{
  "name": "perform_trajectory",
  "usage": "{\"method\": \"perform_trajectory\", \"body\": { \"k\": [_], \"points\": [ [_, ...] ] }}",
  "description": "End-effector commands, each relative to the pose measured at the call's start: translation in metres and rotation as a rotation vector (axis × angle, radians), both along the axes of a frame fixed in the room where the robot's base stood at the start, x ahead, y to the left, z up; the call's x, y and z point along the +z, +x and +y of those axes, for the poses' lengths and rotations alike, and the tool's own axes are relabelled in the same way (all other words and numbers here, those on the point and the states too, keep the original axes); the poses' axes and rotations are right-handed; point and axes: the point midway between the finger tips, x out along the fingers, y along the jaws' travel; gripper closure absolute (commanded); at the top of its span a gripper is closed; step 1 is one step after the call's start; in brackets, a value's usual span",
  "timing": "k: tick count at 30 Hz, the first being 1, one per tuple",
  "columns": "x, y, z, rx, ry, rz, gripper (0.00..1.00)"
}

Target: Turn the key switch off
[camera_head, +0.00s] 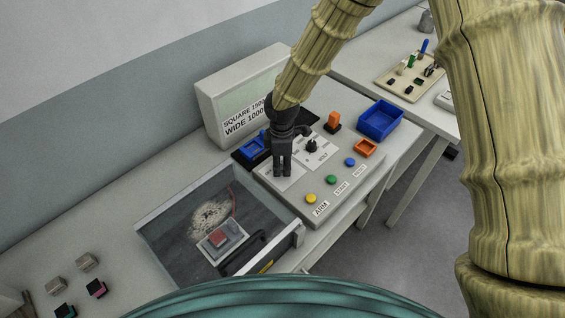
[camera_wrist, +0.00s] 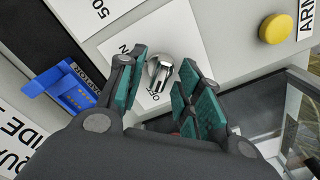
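The key switch (camera_wrist: 160,73) is a silver metal piece on a white label plate (camera_wrist: 131,24) in the wrist view. The plate reads ON on the left and OFF below the switch. The exact angle of the key is hard to read. My gripper (camera_wrist: 160,83) is open, with its green-padded fingers on both sides of the switch and a gap visible around it. In the head view my gripper (camera_head: 282,170) points down at the left part of the sloped control panel (camera_head: 348,187), and it hides the switch there.
A black knob (camera_head: 311,147) stands right of my gripper. Yellow (camera_head: 311,199), green (camera_head: 331,180) and blue (camera_head: 350,162) buttons line the panel's front. An open drawer (camera_head: 170,209) lies to the left. A blue holder (camera_head: 252,149) and a display box (camera_head: 235,93) stand behind.

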Motion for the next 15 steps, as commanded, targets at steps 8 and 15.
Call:
{"method": "perform_trajectory", "body": {
  "k": [8, 15],
  "points": [
    [0.002, 0.001, -0.002, -0.003, -0.001, -0.001, 0.64],
    [0.028, 0.002, -0.001, -0.002, 0.000, -0.003, 0.64]
  ]
}}
